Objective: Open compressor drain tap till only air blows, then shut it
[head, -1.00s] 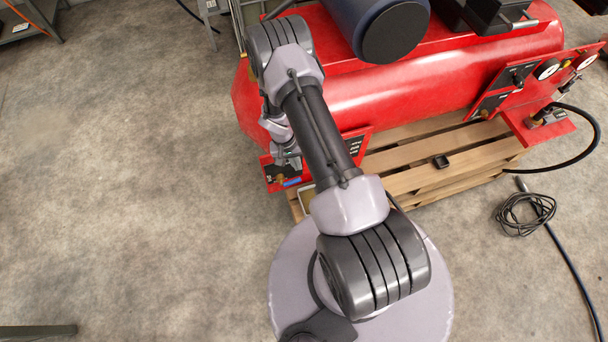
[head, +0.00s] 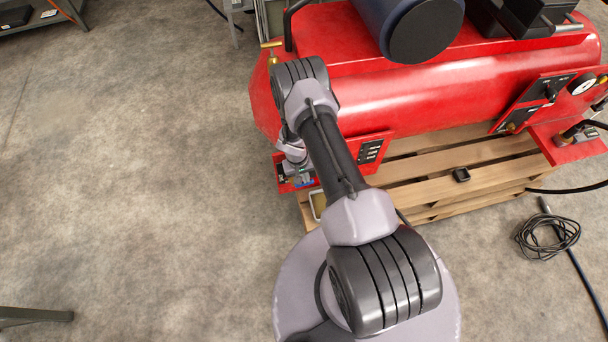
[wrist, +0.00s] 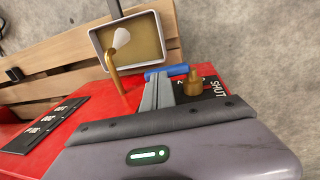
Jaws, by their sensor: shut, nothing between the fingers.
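The drain tap's blue lever (wrist: 165,71) lies crosswise at my fingertips in the wrist view, beside a brass fitting (wrist: 193,83). A plate marked SHUT (wrist: 215,90) is partly hidden behind my gripper. My gripper (wrist: 159,78) is shut and empty, its tips close against the lever; I cannot tell whether they touch. A brass outlet pipe (wrist: 112,72) bends over a shallow tray (wrist: 97,40). A whitish cone (wrist: 121,38), like a spray, shows at its mouth. In the head view my arm hides most of the tap; a bit of blue lever (head: 304,184) shows.
The red compressor tank (head: 430,85) stands on a wooden pallet (head: 440,190) with a small black block (head: 461,174) on it. A coiled dark hose (head: 548,233) lies on the floor at right.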

